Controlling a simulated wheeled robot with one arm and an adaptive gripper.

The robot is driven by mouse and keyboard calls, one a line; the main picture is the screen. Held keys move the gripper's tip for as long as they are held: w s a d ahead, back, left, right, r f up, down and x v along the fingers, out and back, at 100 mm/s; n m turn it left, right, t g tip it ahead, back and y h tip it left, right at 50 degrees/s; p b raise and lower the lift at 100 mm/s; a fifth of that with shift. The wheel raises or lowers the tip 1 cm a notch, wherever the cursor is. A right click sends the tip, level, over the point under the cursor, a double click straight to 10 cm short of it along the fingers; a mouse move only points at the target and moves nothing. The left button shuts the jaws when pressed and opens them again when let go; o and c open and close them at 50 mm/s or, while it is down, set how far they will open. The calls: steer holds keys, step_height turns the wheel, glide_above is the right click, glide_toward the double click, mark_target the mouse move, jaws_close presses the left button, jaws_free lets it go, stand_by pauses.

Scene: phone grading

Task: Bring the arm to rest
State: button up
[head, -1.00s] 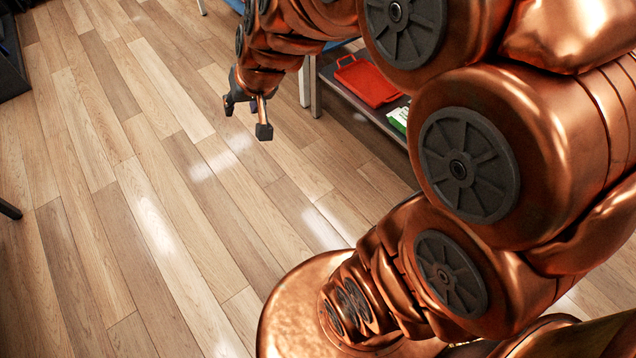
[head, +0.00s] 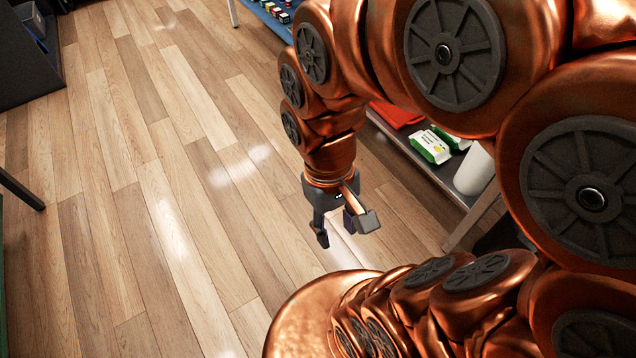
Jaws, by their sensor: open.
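My gripper (head: 345,232) hangs below my copper arm, right of the middle of the head view. Its dark fingers are apart and point down over the wooden floor (head: 150,200). I see nothing between them. My arm is folded close above my base and fills the right side of the view.
A low shelf (head: 428,168) stands behind my arm, bearing a red tray (head: 398,115), green-and-white packs (head: 431,146) and a white cylinder (head: 474,168). A blue surface with small items (head: 277,12) is at the top. A dark cabinet (head: 25,65) stands far left. The floor at left is clear.

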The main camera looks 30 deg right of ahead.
stand_by(0.3)
step_height(320, 180, up, 23)
steer(key=s+p, duration=0.1)
steer(key=p, duration=2.1)
steer(key=shift+s+r+t, duration=0.2)
steer(key=shift+t, duration=0.2)
steer(key=shift+f, duration=0.1)
steer(key=shift+a, duration=0.1)
